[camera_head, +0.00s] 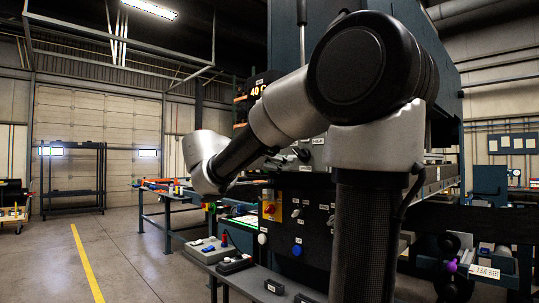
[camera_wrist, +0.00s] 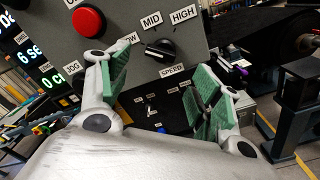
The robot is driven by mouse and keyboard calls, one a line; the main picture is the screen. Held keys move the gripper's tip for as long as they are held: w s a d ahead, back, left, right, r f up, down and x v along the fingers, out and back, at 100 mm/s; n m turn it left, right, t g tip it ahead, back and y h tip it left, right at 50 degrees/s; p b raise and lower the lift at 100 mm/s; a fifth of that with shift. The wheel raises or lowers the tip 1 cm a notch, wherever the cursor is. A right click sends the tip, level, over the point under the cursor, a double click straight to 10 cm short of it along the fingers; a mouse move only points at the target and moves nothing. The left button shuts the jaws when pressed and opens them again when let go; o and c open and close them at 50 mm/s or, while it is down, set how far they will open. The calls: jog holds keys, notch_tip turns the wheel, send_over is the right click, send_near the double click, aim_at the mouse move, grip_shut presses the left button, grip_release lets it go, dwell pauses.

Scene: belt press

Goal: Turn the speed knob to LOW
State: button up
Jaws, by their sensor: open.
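In the wrist view, the speed knob (camera_wrist: 160,48) is black, on a grey panel (camera_wrist: 215,45). LOW (partly hidden by my left finger), MID and HIGH labels surround it, with SPEED below. A white mark shows on the knob's left side; I cannot tell for certain which label it lines up with. My gripper (camera_wrist: 163,62) is open, its green-padded fingers spread to the left and right of the knob. The knob shows between them, and no contact is visible. In the head view my arm hides the knob.
A red button (camera_wrist: 88,20) sits upper left of the knob, and lit number displays (camera_wrist: 48,75) are at the far left. A lower black panel (camera_wrist: 160,112) carries small switches.

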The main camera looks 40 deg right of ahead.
jog(key=a, duration=0.4)
jog(key=shift+s+a, duration=0.1)
jog(key=shift+s, duration=0.05)
dwell(0.4)
notch_tip(320, 180, down, 17)
jog(key=s+m+y, duration=0.3)
jog(key=y, duration=0.4)
jog(key=s+a+f+m+t+y, duration=0.3)
jog(key=s+a+f+m+y, duration=0.5)
jog(key=s+a+f+y, duration=0.3)
jog(key=shift+s+f, duration=0.35)
jog(key=shift+s, duration=0.35)
